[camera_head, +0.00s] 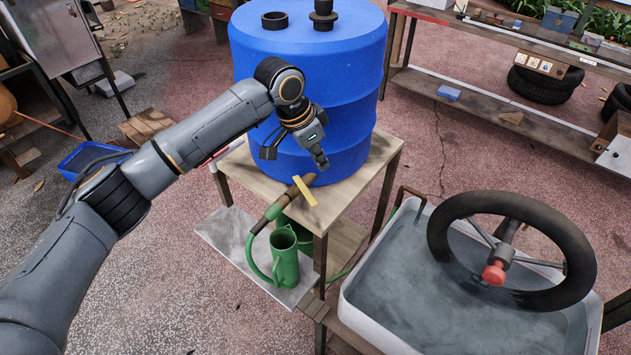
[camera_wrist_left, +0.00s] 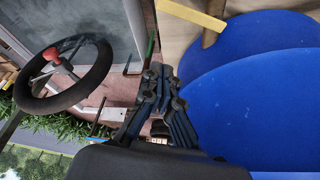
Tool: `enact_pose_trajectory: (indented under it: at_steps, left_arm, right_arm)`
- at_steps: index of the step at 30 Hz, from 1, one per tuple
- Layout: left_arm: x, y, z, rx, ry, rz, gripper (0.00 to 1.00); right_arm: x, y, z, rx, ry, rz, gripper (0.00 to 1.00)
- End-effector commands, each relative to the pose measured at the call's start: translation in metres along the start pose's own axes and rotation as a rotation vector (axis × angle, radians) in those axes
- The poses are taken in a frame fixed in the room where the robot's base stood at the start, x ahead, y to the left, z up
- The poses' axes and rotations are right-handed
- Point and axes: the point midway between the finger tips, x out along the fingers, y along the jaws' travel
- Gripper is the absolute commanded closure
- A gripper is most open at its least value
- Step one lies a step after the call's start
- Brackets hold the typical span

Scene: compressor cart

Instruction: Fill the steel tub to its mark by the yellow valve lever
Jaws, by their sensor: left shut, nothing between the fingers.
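The yellow valve lever (camera_head: 304,191) sits on a brown pipe low on the blue barrel (camera_head: 345,95), crosswise to the pipe. It also shows at the top of the left wrist view (camera_wrist_left: 193,14). My left gripper (camera_head: 319,158) is shut and empty, in front of the barrel and above the lever, apart from it. Its fingers (camera_wrist_left: 158,85) are close together in the wrist view. The grey rectangular tub (camera_head: 352,308) stands at the lower right; its inside looks grey-blue and mottled. I cannot make out a fill mark or a clear water level. My right gripper is not seen.
A green hose runs from the pipe beside a green can (camera_head: 284,262) on a low metal shelf. The barrel stands on a wooden stand (camera_head: 345,193). A black steering wheel (camera_head: 440,225) with a red knob overhangs the tub. A long shelf (camera_head: 490,110) stands behind.

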Motion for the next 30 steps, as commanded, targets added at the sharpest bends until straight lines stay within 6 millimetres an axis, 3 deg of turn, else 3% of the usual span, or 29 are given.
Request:
enact_pose_trajectory:
  at_steps: [5,20,22,30]
  left_arm:
    - [0.007,-0.004,0.001,0.008,-0.022,-0.014,1.0]
    - [0.097,-0.004,0.003,0.006,-0.02,-0.012,1.0]
    - [0.087,-0.007,0.013,0.006,-0.018,-0.015,1.0]
    - [0.082,-0.005,0.038,0.007,-0.018,-0.013,1.0]
  right_arm:
    - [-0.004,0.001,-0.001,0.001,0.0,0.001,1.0]
    - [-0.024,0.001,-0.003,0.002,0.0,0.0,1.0]
    - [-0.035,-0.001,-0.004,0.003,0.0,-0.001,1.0]
    - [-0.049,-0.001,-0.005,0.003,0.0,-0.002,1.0]
